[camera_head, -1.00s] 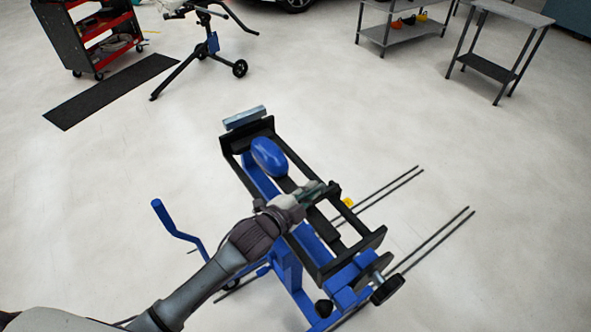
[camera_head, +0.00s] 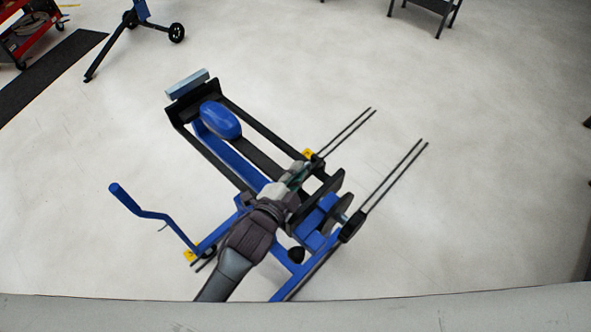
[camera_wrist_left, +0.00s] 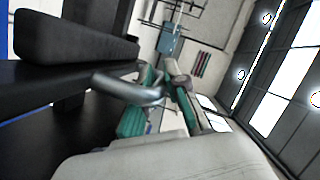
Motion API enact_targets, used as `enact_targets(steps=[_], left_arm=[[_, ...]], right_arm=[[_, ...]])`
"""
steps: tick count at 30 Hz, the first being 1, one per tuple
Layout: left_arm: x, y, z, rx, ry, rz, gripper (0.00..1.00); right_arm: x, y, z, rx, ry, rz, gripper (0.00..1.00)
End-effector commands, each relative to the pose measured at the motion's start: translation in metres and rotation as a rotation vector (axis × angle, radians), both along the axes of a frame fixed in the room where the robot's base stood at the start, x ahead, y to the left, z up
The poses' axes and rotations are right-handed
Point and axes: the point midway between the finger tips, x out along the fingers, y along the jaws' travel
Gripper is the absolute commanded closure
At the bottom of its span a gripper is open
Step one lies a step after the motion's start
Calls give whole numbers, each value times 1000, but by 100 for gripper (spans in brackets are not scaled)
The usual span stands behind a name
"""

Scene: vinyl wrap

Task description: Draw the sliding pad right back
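A blue and black clamp stand fills the middle of the head view. The sliding pad is hard to single out; a black pad-like plate (camera_head: 328,192) stands across its near right end. A dark padded block (camera_wrist_left: 75,38) shows at the upper left in the left wrist view. My left gripper (camera_head: 298,174) is over the frame, just beside the black plate. In the wrist view its teal fingertips (camera_wrist_left: 160,115) stand apart, with a gap between them. I cannot tell whether they touch the pad. My right gripper is in no view.
A smooth blue oval piece (camera_head: 220,120) sits at the frame's far end. A blue crank handle (camera_head: 135,205) sticks out left, and thin dark rods (camera_head: 395,172) stick out right.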

Motion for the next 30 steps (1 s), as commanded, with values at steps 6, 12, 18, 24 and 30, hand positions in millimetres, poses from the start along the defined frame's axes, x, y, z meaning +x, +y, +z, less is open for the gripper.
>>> enact_targets(steps=[6,12,18,24,30], left_arm=[[0,0,0,0,1,-1,77],[-4,3,0,1,1,0,77],[-32,16,6,3,3,0,77],[-70,36,15,2,4,0,77],[-96,49,22,0,3,0,77]], right_arm=[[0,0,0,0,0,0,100],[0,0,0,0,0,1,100],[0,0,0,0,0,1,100],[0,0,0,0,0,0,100],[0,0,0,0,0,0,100]])
